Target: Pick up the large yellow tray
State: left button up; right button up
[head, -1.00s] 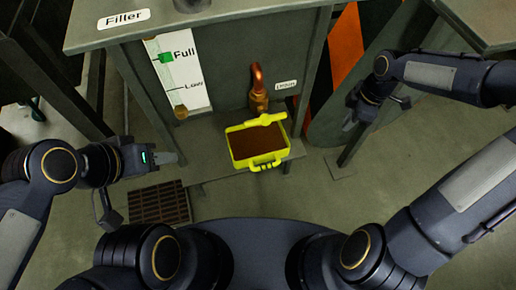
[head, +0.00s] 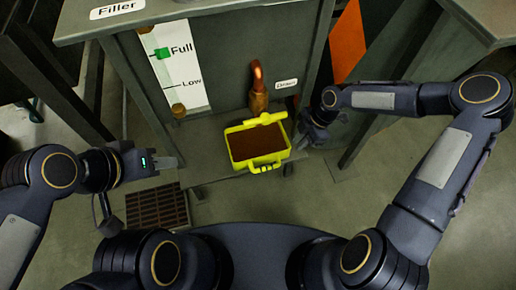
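The large yellow tray (head: 232,168) is filled with dark brown material and sits on a low ledge below a copper drain pipe (head: 258,85). It has a yellow handle at the front and another at the back.
The grey filler tank (head: 225,65) stands behind the tray, with a Full/Low gauge (head: 180,75) on its front. A floor grate (head: 158,207) lies at lower left. A grey support leg (head: 365,140) stands right of the tray. The floor in front is clear.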

aim_at(265, 157)
jog(key=s+a, duration=0.1)
jog(key=a, duration=0.2)
jog(key=s+a+b, duration=0.1)
jog(key=a, duration=0.2)
jog(key=s+a+b, duration=0.1)
jog(key=a, duration=0.2)
jog(key=shift+a, duration=0.15)
jog(key=b+x, duration=0.2)
jog(key=x, duration=0.3)
jog(key=shift+f, duration=0.1)
jog(key=shift+c, duration=0.2)
grip_shut()
jog(key=shift+r, duration=0.2)
